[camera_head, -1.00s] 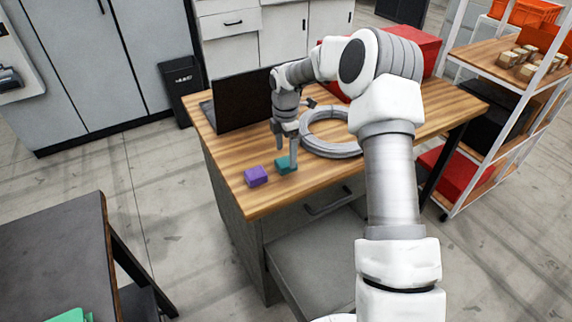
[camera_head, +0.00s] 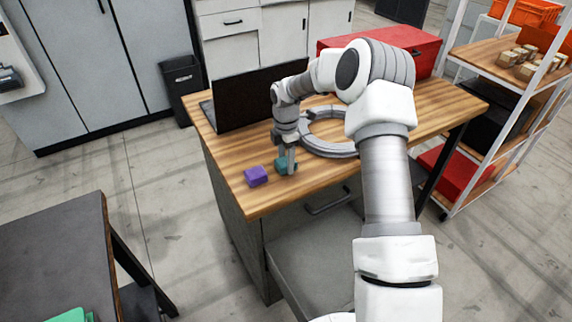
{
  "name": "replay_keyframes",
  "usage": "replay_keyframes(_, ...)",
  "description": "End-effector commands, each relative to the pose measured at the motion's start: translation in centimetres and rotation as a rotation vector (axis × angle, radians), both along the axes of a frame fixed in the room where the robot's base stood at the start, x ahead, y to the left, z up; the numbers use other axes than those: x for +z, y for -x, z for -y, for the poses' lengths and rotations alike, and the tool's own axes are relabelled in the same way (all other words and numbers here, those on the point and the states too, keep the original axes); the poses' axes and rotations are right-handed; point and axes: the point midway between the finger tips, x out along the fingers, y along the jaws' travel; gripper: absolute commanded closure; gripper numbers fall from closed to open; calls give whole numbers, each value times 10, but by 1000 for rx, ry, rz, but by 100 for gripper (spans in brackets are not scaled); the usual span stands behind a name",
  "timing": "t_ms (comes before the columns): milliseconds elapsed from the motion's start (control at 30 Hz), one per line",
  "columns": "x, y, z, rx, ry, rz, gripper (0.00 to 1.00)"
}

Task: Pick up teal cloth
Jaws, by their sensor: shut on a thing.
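The teal cloth (camera_head: 282,167) is a small folded block on the wooden desk (camera_head: 240,201), near its front left part. My gripper (camera_head: 286,165) points down at the cloth and is shut on it, with one finger in front of it. The finger hides part of the cloth. The cloth appears to rest on the desk top.
A purple folded cloth (camera_head: 256,176) lies just left of the teal one. A grey ring (camera_head: 330,149) lies to the right, close to my gripper. A black laptop (camera_head: 250,97) stands behind, and a red toolbox (camera_head: 415,48) is at the back right.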

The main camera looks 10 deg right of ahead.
Motion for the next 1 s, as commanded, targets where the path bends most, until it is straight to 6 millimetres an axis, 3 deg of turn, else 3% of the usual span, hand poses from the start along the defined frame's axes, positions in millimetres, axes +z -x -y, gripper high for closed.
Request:
replay_keyframes(367,5,-1,0,0,-1,2,93)
replay_keyframes(467,14,-1,0,-1,0,3,93)
replay_keyframes(633,45,-1,0,0,1,5,93)
replay_keyframes(1000,91,40,75,-4,1,1,93)
